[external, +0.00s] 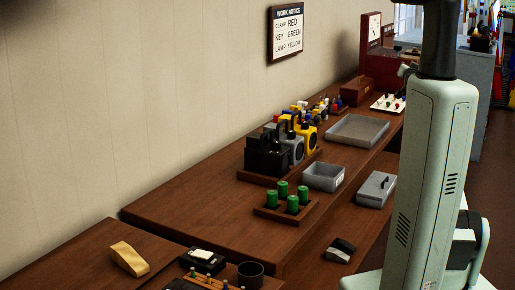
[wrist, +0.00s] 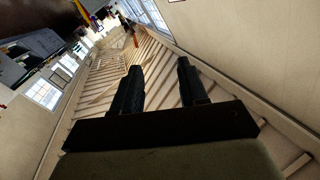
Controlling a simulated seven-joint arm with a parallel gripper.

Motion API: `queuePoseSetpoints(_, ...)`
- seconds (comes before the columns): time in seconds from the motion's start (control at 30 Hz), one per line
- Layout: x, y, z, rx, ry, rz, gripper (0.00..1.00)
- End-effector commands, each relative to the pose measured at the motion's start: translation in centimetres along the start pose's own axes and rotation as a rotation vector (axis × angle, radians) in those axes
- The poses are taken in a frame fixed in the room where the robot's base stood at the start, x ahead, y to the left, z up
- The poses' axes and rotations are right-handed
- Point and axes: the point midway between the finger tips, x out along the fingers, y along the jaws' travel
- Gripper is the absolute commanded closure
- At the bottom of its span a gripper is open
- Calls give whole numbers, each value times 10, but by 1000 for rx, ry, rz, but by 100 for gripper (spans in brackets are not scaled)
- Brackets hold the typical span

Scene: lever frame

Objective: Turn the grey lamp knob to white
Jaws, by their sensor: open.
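The grey lamp (external: 293,147) stands upright between a black lamp (external: 267,159) and a yellow lamp (external: 307,136) on a dark wooden tray on the bench in the external view. Its knob is too small to make out, so its setting cannot be told. My gripper (wrist: 157,68) shows in the wrist view with two dark fingers apart and nothing between them. It points toward the slatted ceiling and windows, away from the lamps. The gripper is out of frame in the external view, where my arm stands at the right.
A wall notice (external: 286,32) reads clamp red, key green, lamp yellow. A small grey bin (external: 323,178), green cylinders in a wooden holder (external: 268,212), a grey lidded box (external: 376,189) and a large grey tray (external: 357,131) stand near the lamps.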

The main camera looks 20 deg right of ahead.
Motion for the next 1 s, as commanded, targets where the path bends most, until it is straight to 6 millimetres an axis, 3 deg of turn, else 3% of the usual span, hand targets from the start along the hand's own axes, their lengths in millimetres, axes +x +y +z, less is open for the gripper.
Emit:
queuePoseSetpoints(0.03,-2,-8,-16,13,14,-10,57)
queuePoseSetpoints(0.2,-11,-34,-50,43,25,-36,57)
queuePoseSetpoints(0.37,-24,-75,-57,45,-39,-61,57)
queuePoseSetpoints(0.47,-35,-106,-42,20,-125,-73,57)
queuePoseSetpoints(0.67,-69,-173,10,-70,-354,-103,57)
queuePoseSetpoints(0.87,-134,-245,73,-220,-642,-159,57)
queuePoseSetpoints(1.0,-192,-288,110,-342,-841,-212,57)
